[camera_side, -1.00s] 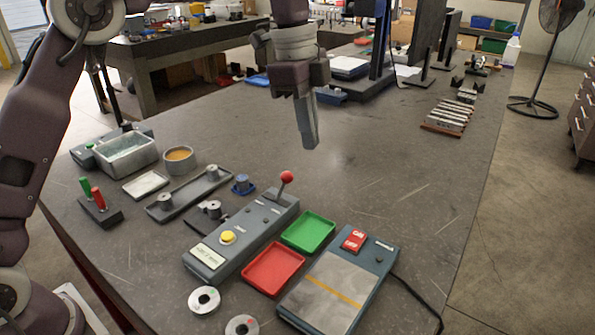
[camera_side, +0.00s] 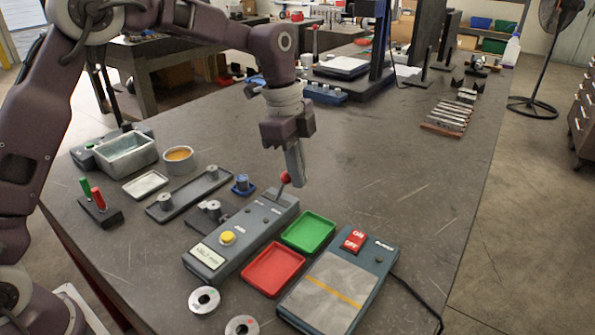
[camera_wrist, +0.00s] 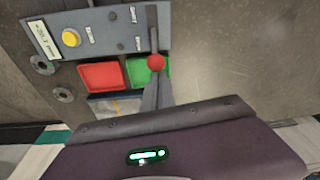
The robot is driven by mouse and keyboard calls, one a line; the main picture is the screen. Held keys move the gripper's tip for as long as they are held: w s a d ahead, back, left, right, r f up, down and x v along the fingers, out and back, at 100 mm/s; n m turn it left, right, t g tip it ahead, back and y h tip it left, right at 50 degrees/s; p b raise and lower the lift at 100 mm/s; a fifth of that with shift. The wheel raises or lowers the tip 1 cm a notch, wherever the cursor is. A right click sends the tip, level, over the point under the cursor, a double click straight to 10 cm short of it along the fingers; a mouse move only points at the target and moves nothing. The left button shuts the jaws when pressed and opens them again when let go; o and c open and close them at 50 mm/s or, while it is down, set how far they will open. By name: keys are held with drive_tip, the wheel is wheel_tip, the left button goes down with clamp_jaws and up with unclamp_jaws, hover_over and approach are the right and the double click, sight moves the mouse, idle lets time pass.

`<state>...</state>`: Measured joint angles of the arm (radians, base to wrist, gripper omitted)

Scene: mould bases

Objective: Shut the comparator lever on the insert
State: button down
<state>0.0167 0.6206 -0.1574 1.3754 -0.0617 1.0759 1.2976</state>
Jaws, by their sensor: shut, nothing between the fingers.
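The comparator (camera_side: 240,238) is a long grey box with a yellow button and a label on its near end. Its lever, with a red ball knob (camera_side: 285,177), stands at the far end. My gripper (camera_side: 299,184) is shut and empty, its fingertips pointing down right beside the knob. In the wrist view the red knob (camera_wrist: 156,62) shows just beyond the tips of my gripper (camera_wrist: 155,88); whether they touch I cannot tell. The comparator (camera_wrist: 100,32) also shows there. I cannot pick out an insert in it.
A green tray (camera_side: 309,246) and a red tray (camera_side: 296,268) lie right of the comparator. A grey device with a red ON/OFF switch (camera_side: 354,241) is further right. A blue holder (camera_side: 242,188) and a metal fixture (camera_side: 190,197) lie left. Ringed discs (camera_side: 204,300) lie in front.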

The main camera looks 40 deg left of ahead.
drive_tip(key=shift+a, duration=0.1)
idle(0.3)
drive_tip(key=shift+a+r+h, duration=0.2)
drive_tip(key=shift+a+h, duration=0.05)
drive_tip(key=shift+h, duration=0.25)
drive_tip(key=shift+a, duration=0.1)
drive_tip(key=shift+a+r+h, duration=0.3)
drive_tip(key=shift+a+h, duration=0.6)
drive_tip(key=a+h, duration=0.5)
drive_tip(key=a, duration=0.1)
drive_tip(key=shift+a+f, duration=0.15)
drive_tip(key=shift+a, duration=0.1)
